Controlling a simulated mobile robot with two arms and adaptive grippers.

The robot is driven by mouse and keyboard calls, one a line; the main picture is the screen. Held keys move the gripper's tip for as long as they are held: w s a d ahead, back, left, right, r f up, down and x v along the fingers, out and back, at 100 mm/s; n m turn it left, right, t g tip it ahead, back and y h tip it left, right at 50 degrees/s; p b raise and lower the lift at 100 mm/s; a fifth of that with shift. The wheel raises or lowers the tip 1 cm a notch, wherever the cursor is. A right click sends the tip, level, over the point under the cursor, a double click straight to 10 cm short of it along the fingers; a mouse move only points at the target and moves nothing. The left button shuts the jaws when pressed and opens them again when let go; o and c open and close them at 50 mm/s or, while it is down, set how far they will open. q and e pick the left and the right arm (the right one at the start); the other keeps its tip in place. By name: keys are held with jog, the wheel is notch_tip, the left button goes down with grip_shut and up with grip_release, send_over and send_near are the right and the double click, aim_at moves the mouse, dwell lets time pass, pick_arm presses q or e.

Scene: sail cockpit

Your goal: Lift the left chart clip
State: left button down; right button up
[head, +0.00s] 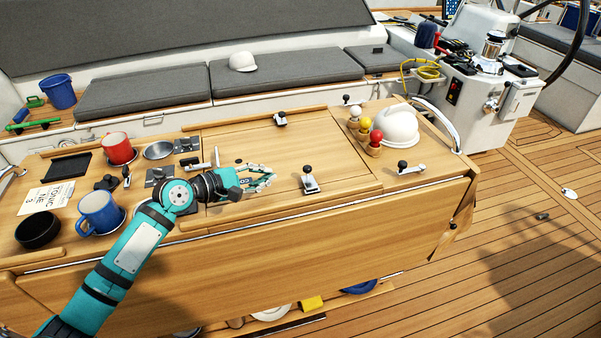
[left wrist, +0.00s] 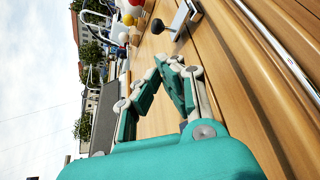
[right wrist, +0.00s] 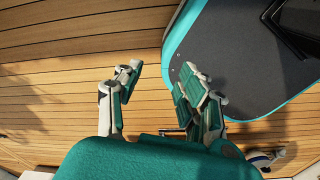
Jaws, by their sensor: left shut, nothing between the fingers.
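Several small metal clips with black knobs are fixed to the wooden table. One clip (head: 309,182) stands at the front middle, a little right of my left gripper, another (head: 280,119) is at the back edge, and another (head: 404,168) is to the right. I cannot tell for sure which is the left chart clip. My left gripper (head: 270,178) is shut and empty, just above the tabletop, apart from the front middle clip. In the left wrist view its fingers (left wrist: 172,64) point towards a black-knobbed clip (left wrist: 184,17). My right gripper (right wrist: 160,72) is open and empty above the deck.
Left on the table are a blue mug (head: 98,214), a red mug (head: 119,148), a black bowl (head: 38,231) and a paper card (head: 47,197). A white helmet (head: 399,126) and knobbed pegs (head: 375,142) stand at the right. The tabletop between is mostly clear.

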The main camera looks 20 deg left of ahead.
aim_at(294, 177)
pick_arm(q)
jog(key=shift+w+d, duration=0.1)
jog(key=shift+s+r, duration=0.1)
jog(key=shift+s, duration=0.2)
jog(key=shift+w, duration=0.2)
jog(key=p+x, duration=0.1)
jog(key=x, duration=0.8)
jog(key=shift+w+d, duration=0.15)
jog(key=shift+w, duration=0.15)
pick_arm(e)
jog(key=shift+w+a+r, duration=0.15)
jog(key=shift+w+r, duration=0.1)
jog(key=shift+r, duration=0.5)
